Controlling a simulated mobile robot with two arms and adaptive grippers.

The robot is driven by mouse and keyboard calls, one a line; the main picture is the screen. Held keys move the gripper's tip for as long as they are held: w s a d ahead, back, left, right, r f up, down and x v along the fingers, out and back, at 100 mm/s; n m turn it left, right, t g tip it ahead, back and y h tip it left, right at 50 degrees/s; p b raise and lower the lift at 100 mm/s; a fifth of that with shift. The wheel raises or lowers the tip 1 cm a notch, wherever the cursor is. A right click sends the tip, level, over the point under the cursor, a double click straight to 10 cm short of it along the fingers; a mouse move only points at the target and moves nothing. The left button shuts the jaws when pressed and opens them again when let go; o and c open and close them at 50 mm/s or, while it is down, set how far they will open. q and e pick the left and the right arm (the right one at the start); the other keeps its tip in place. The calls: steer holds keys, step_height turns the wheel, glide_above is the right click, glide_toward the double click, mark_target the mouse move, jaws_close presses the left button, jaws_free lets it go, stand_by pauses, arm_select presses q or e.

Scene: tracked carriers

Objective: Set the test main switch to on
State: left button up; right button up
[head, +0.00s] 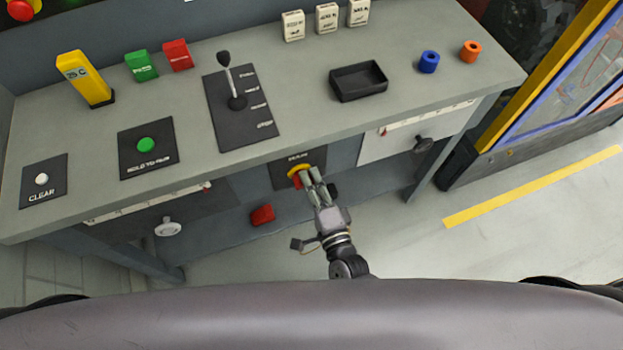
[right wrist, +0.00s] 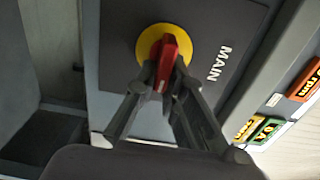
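The main switch has a red handle on a yellow disc (head: 294,170), on a dark plate lettered MAIN on the front of the grey console. In the right wrist view the red handle (right wrist: 167,57) lies roughly along the direction of the lettering, somewhat turned from it. My right gripper (head: 311,176) is at the switch. Its fingers, which also show in the right wrist view (right wrist: 166,78), are close on both sides of the handle and look shut on it. The fingers hide part of the disc. On and off marks cannot be read. My left gripper is not in view.
The console top (head: 200,125) carries a lever (head: 230,82), a green button (head: 145,144), a black tray (head: 358,80) and several blocks. A drawer knob (head: 423,145) sticks out right of the switch. A red block (head: 262,214) lies below it, to the left.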

steer(key=o, duration=0.4)
steer(key=shift+s, duration=0.1)
steer(key=v, duration=1.2)
steer(key=s+d+f+n+g+h, duration=0.1)
steer(key=s+d+f+n+g, duration=0.2)
steer(key=f, duration=0.6)
steer(key=s+d+f+n+g+h+p, duration=0.1)
steer(key=d+f+n+g, duration=0.3)
steer(key=f, duration=0.5)
steer(key=s+d+f+n+g, duration=0.2)
steer(key=f+n, duration=0.2)
steer(key=f, duration=0.5)
steer(key=s+d+f+n+g+h, duration=0.1)
steer(key=s+d+f+n+g, duration=0.2)
steer(key=s, duration=0.5)
steer(key=s+d+f+n+g+h, duration=0.2)
steer(key=s+d+f+n+g, duration=0.1)
steer(key=s+d+f, duration=0.3)
steer(key=s+f+g, duration=0.1)
steer(key=s, duration=0.1)
steer(key=shift+s+h+p, duration=0.3)
steer(key=shift+s+p, duration=0.1)
